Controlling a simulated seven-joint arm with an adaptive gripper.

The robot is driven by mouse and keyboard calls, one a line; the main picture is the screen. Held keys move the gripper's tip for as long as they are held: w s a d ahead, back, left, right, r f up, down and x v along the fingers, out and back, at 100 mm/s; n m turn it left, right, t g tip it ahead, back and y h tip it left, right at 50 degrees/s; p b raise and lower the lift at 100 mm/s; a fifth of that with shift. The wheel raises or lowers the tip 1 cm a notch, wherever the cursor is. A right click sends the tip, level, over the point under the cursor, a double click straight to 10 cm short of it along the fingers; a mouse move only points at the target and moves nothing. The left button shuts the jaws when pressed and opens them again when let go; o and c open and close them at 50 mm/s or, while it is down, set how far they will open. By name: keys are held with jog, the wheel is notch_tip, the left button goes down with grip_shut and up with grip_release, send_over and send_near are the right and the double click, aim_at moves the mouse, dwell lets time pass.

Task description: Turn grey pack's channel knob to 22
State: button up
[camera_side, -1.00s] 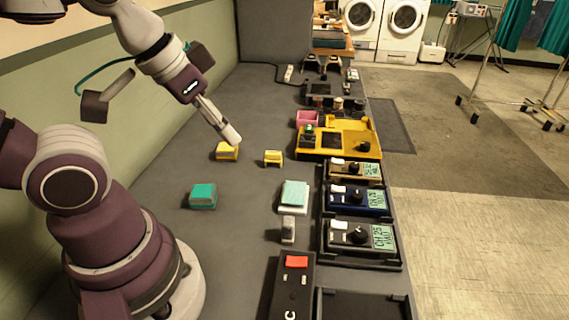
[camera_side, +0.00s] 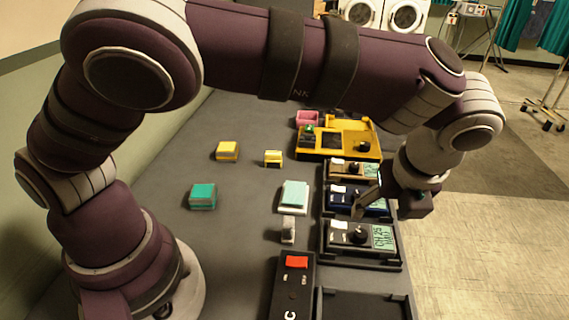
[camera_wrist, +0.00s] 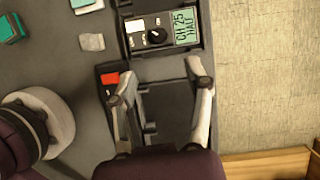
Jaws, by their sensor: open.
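The grey pack (camera_side: 340,240) is the nearest of three packs in the dark rack on the right. Its round black channel knob (camera_side: 359,236) sits between a white label and a green display (camera_side: 383,237) reading CH 25 HALF. In the wrist view, the grey pack (camera_wrist: 140,42), its knob (camera_wrist: 157,36) and its display (camera_wrist: 186,27) lie at the top, beyond my fingers. My gripper (camera_wrist: 160,75) is open and empty. In the side view my gripper (camera_side: 361,208) points down-left in front of the blue pack, apart from the grey pack's knob.
The blue pack (camera_side: 338,198) and tan pack (camera_side: 340,169) sit behind the grey one. A yellow tray (camera_side: 340,152) is farther back. A dark box with a red switch (camera_side: 297,262) and an empty slot (camera_side: 360,306) are nearer. Sponges and small blocks lie left.

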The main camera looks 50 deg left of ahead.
aim_at(362, 234)
jog(key=x, duration=1)
grip_shut()
